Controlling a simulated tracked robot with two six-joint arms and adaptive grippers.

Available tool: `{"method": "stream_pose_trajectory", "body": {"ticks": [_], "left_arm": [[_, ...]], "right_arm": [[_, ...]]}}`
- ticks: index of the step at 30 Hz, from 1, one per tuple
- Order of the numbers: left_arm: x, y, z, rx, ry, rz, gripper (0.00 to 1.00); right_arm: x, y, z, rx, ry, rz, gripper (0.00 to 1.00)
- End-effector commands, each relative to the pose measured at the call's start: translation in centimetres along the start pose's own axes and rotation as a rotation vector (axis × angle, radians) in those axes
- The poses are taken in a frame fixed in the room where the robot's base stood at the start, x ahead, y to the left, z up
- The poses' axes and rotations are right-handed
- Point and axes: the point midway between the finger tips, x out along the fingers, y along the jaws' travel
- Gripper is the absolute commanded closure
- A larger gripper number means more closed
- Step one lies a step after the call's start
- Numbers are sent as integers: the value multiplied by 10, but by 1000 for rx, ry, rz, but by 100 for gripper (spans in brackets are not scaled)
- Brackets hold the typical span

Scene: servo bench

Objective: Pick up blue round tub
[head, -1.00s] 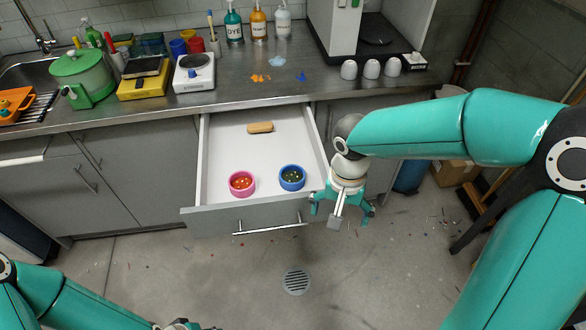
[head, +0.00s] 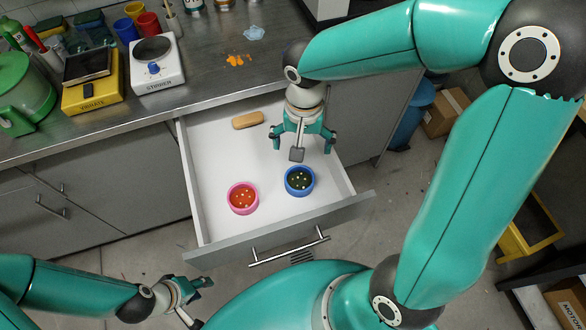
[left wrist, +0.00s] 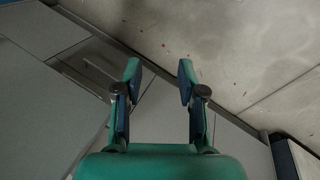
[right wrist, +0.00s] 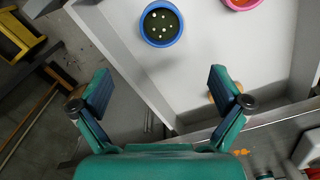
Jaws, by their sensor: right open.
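The blue round tub (head: 299,181) stands upright in the open white drawer, with dark green contents and pale dots. It also shows at the top of the right wrist view (right wrist: 161,23). My right gripper (head: 301,150) is over the drawer, just behind the tub in the head view. It is open and empty, apart from the tub; the right wrist view shows its fingers (right wrist: 160,90) spread wide. My left gripper (head: 195,300) is low in front of the cabinets, away from the drawer. Its fingers (left wrist: 160,80) are apart with nothing between them.
A pink tub (head: 243,198) with orange contents stands left of the blue one in the drawer (head: 215,165). A tan block (head: 248,120) lies at the drawer's back. The counter (head: 205,85) above holds a white stirrer (head: 157,75) and a yellow vibrating device (head: 92,90).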

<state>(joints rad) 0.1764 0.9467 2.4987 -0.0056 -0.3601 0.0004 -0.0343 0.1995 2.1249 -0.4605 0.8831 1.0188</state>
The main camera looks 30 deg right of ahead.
Motion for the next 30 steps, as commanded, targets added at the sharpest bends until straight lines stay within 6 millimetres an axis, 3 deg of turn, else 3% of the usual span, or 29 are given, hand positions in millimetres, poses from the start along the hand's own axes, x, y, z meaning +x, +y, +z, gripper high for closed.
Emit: {"method": "stream_pose_trajectory", "body": {"ticks": [15,25,30], "left_arm": [[2,-1,0,0,0,0,60],[1,-1,0,0,0,0,60],[-2,1,0,0,0,0,60]], "right_arm": [[97,4,0,10,-5,4,0],[119,3,0,10,-4,2,0],[142,0,-1,9,-6,3,0]]}}
